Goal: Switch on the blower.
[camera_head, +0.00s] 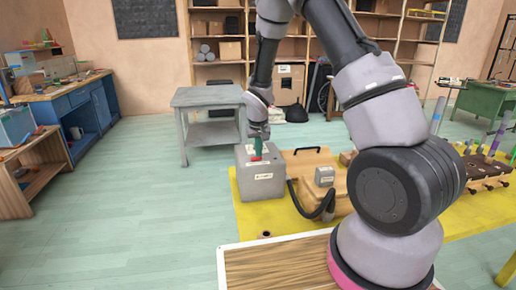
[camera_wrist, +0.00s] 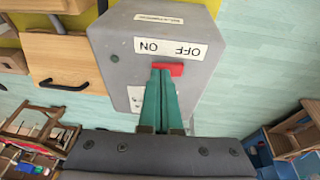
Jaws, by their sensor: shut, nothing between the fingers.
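The blower is a grey box (camera_head: 260,180) on the yellow mat, with a black hose at its right side. In the wrist view the blower (camera_wrist: 205,30) shows its top with a white label (camera_wrist: 168,47) reading OFF and ON, upside down. A red switch (camera_wrist: 178,69) sits beside the label, its visible part nearer the word OFF. My gripper (camera_wrist: 162,72) is shut and empty, with green fingertips at the switch, overlapping its ON-side part. I cannot tell whether they touch it. In the head view my gripper (camera_head: 258,147) points down at the blower's top.
A wooden board with a black handle (camera_head: 308,158) and a small grey box (camera_head: 324,176) lie right of the blower. The black hose (camera_head: 315,208) curves in front. A grey table (camera_head: 208,97) stands behind. The floor left of the blower is clear.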

